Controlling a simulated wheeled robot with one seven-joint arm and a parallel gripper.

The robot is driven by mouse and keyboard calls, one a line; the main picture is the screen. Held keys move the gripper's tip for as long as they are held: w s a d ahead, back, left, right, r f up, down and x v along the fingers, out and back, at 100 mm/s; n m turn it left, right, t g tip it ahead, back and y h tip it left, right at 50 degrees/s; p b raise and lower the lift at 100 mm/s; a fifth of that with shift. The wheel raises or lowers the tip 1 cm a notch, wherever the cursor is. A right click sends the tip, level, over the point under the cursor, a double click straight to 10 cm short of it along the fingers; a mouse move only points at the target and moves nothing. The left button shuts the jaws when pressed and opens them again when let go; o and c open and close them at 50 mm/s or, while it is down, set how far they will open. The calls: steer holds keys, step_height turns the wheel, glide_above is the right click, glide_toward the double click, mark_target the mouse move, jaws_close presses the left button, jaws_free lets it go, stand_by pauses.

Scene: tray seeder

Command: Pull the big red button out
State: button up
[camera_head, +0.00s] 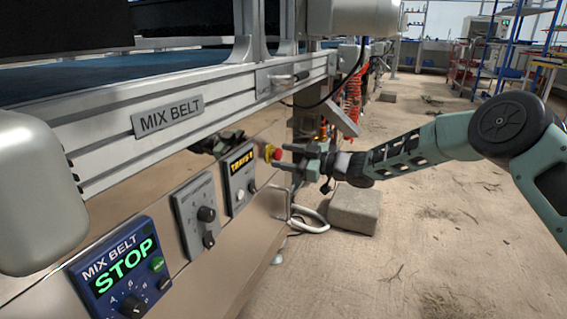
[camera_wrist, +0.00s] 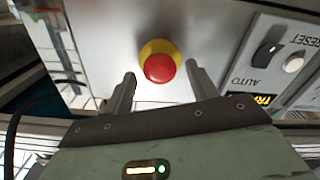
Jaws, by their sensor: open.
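The big red button (camera_wrist: 159,69) sits on a yellow round base (camera_wrist: 160,47) on the metal panel. In the head view the button (camera_head: 277,155) shows at the right end of the panel, partly behind my fingers. My gripper (camera_wrist: 160,84) is open, with one finger on each side of the button in the wrist view and clear space between each finger and the button. In the head view my gripper (camera_head: 284,157) reaches the panel from the right. I cannot tell how far the fingertips are from the panel.
The TRAYS panel (camera_head: 240,178) is left of the button, with a grey switch panel (camera_head: 198,212) and the blue MIX BELT panel (camera_head: 124,270) reading STOP. A bent metal handle (camera_head: 300,212) and a concrete block (camera_head: 354,208) are below my gripper. Open floor lies to the right.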

steer(key=shift+w+a, duration=0.2)
steer(key=shift+a, duration=0.3)
jaws_close()
steer(key=shift+s+d+r+p, duration=0.2)
steer(key=shift+d+p, duration=0.15)
steer(key=shift+p, duration=0.35)
steer(key=shift+d+f, duration=0.2)
steer(key=shift+f, duration=0.05)
jaws_free()
steer(key=shift+d, duration=0.1)
steer(key=p+v, duration=0.7)
steer(key=v, duration=1)
steer(key=shift+d, duration=0.2)
